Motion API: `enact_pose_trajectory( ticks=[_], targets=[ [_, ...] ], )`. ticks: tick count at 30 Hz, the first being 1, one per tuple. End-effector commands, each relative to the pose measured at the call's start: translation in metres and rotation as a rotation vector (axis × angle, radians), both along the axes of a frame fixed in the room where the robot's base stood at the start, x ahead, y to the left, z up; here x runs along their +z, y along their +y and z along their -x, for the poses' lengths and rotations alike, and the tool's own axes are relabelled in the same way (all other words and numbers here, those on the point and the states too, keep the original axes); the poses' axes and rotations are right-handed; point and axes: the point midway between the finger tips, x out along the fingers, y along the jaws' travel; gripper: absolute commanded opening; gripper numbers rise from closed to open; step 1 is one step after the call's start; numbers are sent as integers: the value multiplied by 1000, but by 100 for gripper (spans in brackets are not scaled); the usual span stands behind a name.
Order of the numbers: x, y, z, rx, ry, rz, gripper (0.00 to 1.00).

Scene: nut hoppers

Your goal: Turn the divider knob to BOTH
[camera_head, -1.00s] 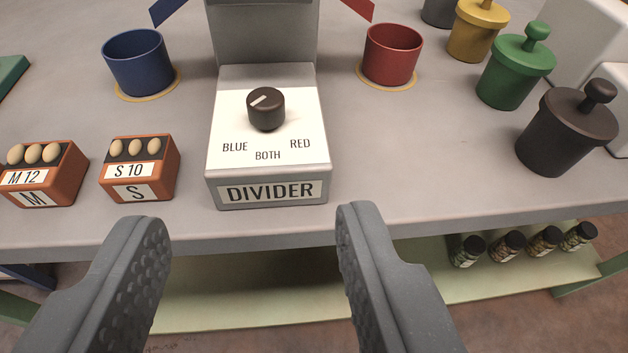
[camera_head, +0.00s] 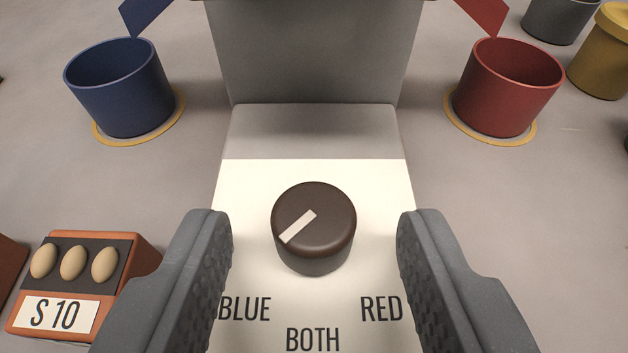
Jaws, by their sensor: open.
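The divider knob (camera_head: 318,230) is a dark brown round knob on the white sloped face of the divider box (camera_head: 312,130). Its pale pointer line runs from near the middle of the cap to the lower left, on the BLUE side. The face reads BLUE at lower left, BOTH at bottom centre and RED at lower right. My gripper (camera_head: 315,222) is open, with one finger left of the knob and one right of it. A clear gap shows between each finger and the knob. The DIVIDER front plate is out of view.
A blue cup (camera_head: 120,95) stands at the left and a red cup (camera_head: 505,95) at the right, each on a yellow ring. A box labelled S 10 (camera_head: 60,312) with nuts on top sits close beside my left finger. A yellow container (camera_head: 603,55) stands at the far right.

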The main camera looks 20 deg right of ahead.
Motion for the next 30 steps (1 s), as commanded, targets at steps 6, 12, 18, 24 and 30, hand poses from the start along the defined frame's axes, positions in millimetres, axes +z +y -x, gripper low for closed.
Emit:
enact_pose_trajectory(
  ticks=[6,12,18,24,30],
  targets=[
    [-4,-2,-9,1,0,1,45],
    [-4,-2,-10,1,0,1,45],
    [-3,-1,-9,2,0,0,6],
    [-3,1,-10,4,0,0,1],
    [-1,0,-10,27,1,-1,0]
  ],
)
